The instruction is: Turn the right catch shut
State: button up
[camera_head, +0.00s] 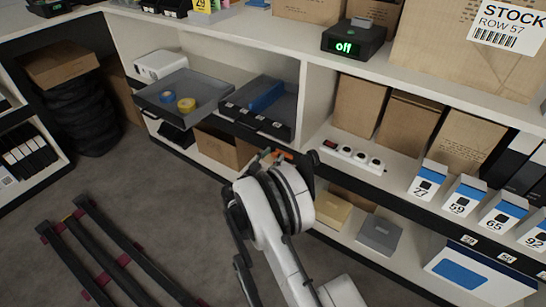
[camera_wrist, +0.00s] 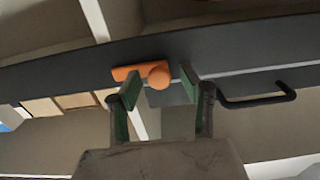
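An orange catch (camera_wrist: 130,73) with a round knob at its right end shows in the wrist view. It lies nearly level along a dark front panel (camera_wrist: 70,75), tilted a little. My gripper (camera_wrist: 160,79) is open, its two green-padded fingers spread, with the knob between or just beyond the tips. I cannot tell whether either finger touches it. In the head view a bit of the orange catch (camera_head: 284,154) shows just past my wrist, which hides most of my gripper. No second catch can be made out.
A black bar handle (camera_wrist: 258,101) sits right of the catch in the wrist view. In the head view, a pulled-out drawer (camera_head: 216,86) holds tape rolls; another drawer (camera_head: 282,112) holds a blue item. A power strip (camera_head: 352,155) and cartons fill shelves to the right.

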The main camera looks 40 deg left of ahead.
grip_shut()
jog(key=n, duration=0.4)
jog(key=shift+n, duration=0.4)
jog(key=n, duration=0.4)
jog(key=shift+a+n, duration=0.1)
jog(key=shift+n, duration=0.2)
jog(key=n, duration=0.4)
jog(key=shift+f, duration=0.1)
jog(key=shift+n, duration=2.2)
